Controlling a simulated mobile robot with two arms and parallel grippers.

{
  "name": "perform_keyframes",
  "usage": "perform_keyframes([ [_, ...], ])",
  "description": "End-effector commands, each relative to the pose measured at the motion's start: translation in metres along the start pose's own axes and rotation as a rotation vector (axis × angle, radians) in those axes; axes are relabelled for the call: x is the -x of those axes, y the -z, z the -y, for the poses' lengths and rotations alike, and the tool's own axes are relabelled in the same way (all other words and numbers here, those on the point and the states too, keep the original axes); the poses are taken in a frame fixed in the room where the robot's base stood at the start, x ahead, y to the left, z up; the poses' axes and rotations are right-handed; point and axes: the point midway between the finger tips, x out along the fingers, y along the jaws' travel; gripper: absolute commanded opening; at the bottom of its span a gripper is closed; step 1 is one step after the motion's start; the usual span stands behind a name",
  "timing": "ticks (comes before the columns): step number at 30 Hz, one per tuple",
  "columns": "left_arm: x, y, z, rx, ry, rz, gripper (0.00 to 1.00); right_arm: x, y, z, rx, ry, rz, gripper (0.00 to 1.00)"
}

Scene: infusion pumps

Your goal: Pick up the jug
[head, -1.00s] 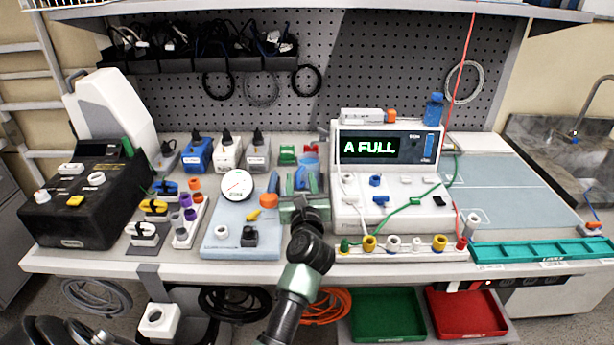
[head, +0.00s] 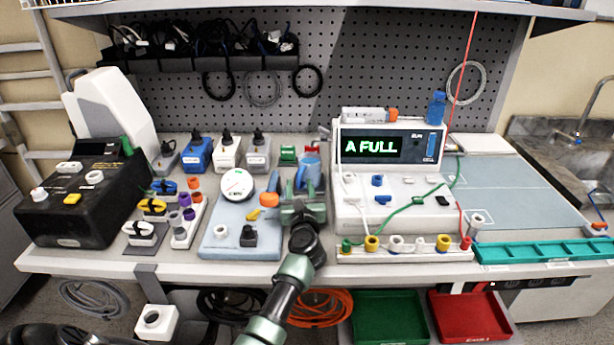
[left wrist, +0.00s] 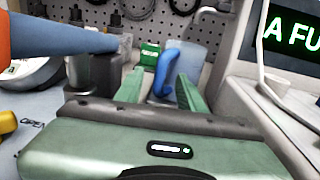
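The jug (left wrist: 188,62) is a translucent blue-grey vessel with a bright blue handle, seen in the left wrist view just beyond my left gripper. In the head view the jug (head: 312,163) stands at the middle of the bench, left of the lit display unit, partly hidden by my gripper. My left gripper (head: 303,190) is open, its two green fingers pointing at the jug. In the left wrist view the blue handle shows between the fingers (left wrist: 158,88); I cannot tell whether they touch it. My right gripper is not in view.
The display unit (head: 385,150) reading "A FULL" stands close to the right of my gripper. A pale blue scale with a round dial (head: 237,184) is close on the left. A green block (left wrist: 149,53) is behind. A pale blue mat (head: 510,190) lies mostly clear at right.

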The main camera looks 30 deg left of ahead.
Motion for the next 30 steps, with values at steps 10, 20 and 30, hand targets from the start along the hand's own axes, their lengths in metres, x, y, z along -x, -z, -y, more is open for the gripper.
perform_keyframes([
  [10,-0.0043,0.0001,-0.0002,-0.001,0.000,0.000,0.22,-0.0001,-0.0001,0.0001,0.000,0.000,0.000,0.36],
  [20,-0.0041,0.0002,-0.0002,-0.001,0.000,0.000,0.00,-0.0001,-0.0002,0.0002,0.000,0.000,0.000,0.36],
  [30,-0.0040,0.0004,-0.0002,-0.001,0.000,-0.001,0.00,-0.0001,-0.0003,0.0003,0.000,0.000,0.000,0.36],
])
